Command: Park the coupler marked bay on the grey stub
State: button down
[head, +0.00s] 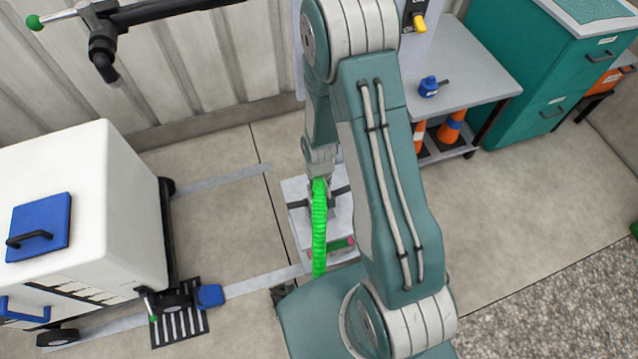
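My gripper (319,181) is in the middle of the view, pointing down, at the top end of a bright green ribbed hose (319,235). The hose runs down the picture from there. My arm and the hose hide the fingertips, so I cannot tell whether they are open or shut on a coupler. A pale box-like unit (299,212) with dark bars stands below and around the gripper. A red-and-green piece (342,245) shows on it beside the hose. No bay marking is readable, and I cannot pick out the grey stub with certainty.
A white wheeled tank (95,190) with a blue lid stands left, near a floor grate (180,325). A grey bench (465,75) with a blue item (430,87) and a teal cabinet (530,70) stand at the right. A black pipe crosses the upper left.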

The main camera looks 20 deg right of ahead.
jog(key=shift+f, duration=1.7)
jog(key=shift+c, duration=0.8)
grip_release()
notch_tip(320, 180, up, 12)
jog(key=shift+f, duration=0.1)
